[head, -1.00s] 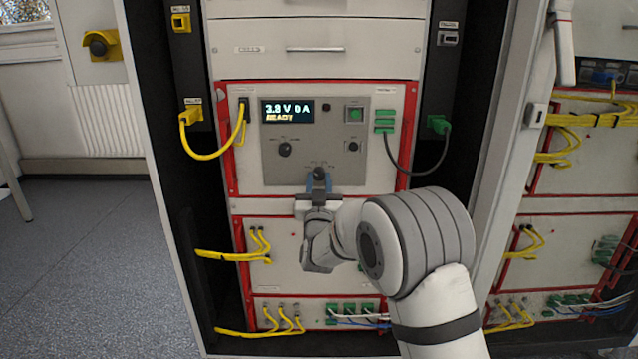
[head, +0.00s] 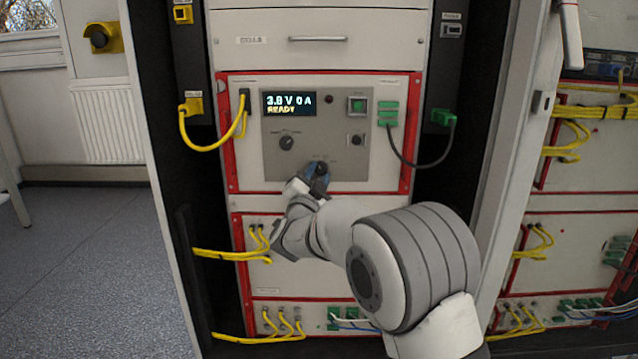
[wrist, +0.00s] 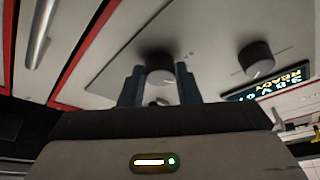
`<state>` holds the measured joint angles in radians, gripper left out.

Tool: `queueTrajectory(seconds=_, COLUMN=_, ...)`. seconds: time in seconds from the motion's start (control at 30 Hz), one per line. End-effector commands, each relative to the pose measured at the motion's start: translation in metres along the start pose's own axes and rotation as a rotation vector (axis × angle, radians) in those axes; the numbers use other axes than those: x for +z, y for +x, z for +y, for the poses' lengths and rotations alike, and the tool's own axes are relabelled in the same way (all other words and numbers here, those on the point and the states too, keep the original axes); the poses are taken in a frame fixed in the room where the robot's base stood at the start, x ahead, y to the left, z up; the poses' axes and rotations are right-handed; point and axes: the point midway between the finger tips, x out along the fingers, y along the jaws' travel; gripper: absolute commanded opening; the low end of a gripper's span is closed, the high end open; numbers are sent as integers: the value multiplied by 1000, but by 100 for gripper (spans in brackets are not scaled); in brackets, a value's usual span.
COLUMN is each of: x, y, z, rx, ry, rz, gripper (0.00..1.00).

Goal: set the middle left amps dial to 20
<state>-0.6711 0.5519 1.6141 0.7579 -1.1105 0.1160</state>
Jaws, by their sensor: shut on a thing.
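The amps dial (head: 321,168), a dark round knob low on the grey control panel of the middle left unit, is partly covered by my gripper (head: 314,178). Its label is too small to read. In the wrist view the dial (wrist: 160,70) sits between my two blue fingers (wrist: 160,88), which are shut on it. My gripper is tilted, with the wrist to the lower left of the dial. The dial's pointer cannot be made out. The display (head: 289,104) above reads 3.8 V 0 A READY.
A second dial (head: 286,143) is up and left of the gripped one; it also shows in the wrist view (wrist: 256,58). A green button (head: 357,105) and small knob (head: 356,140) are at right. Yellow cables (head: 212,150) hang left, a dark cable (head: 420,164) right.

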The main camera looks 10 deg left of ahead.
Motion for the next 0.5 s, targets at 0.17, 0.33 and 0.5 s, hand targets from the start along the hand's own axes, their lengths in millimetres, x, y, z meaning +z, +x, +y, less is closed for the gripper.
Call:
queueTrajectory(seconds=0.17, x=0, y=0, z=-3, rx=62, ry=155, rz=0, gripper=7)
queueTrajectory(seconds=0.33, x=-1, y=0, z=-5, rx=122, ry=298, rz=-1, gripper=7)
queueTrajectory(seconds=0.5, x=-2, y=1, z=-6, rx=174, ry=423, rz=0, gripper=7)
